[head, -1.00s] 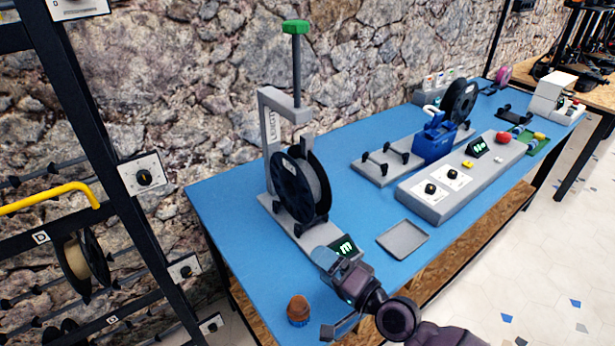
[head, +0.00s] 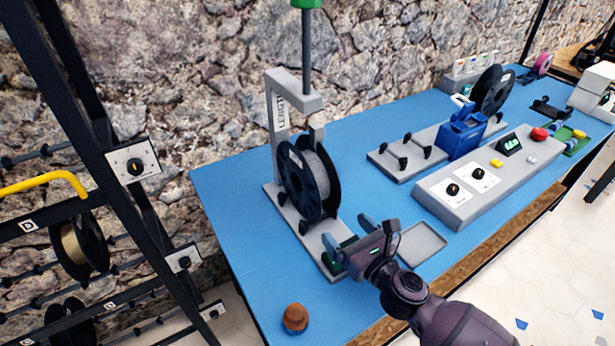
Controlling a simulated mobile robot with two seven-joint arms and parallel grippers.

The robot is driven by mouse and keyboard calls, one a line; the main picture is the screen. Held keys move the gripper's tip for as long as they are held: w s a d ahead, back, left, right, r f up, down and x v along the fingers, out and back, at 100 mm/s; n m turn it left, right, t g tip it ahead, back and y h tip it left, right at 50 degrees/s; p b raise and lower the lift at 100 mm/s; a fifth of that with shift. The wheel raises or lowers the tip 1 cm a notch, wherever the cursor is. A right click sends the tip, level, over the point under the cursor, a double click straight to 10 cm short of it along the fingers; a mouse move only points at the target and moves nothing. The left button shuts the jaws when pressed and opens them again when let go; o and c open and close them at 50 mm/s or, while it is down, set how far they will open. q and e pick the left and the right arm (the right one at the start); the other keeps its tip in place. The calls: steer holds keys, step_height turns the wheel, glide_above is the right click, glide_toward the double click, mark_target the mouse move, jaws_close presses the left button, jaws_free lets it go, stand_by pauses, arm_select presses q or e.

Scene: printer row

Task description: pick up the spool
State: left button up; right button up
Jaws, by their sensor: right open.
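A spool (head: 309,180) with black flanges and grey filament stands upright on the grey base (head: 316,240) of a measuring stand on the blue table. My right gripper (head: 347,234) is open and empty, just in front of the spool at its lower right, over the front end of the stand's base. Its two fingers point toward the spool and appear apart from it. The gripper hides part of the small display on the base. My left gripper is not in view.
The stand's grey post (head: 278,130) rises behind the spool. A grey tray (head: 421,243) lies to the right, and a brown-topped knob (head: 295,318) sits at the front. A control box (head: 470,180) and blue holder (head: 462,135) are farther right. A black rack (head: 110,170) stands left.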

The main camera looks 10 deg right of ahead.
mark_target(307, 178)
steer(key=x, duration=0.4)
steer(key=shift+w, duration=0.2)
steer(key=shift+r+x, duration=0.15)
steer(key=shift+x, duration=0.75)
steer(key=shift+r+x, duration=0.2)
steer(key=shift+x, duration=0.7)
steer(key=shift+r+x, duration=0.15)
steer(key=shift+x, duration=0.75)
steer(key=shift+s, duration=0.1)
steer(key=shift+c, duration=0.3)
steer(key=shift+r, duration=0.15)
steer(key=c, duration=1.3)
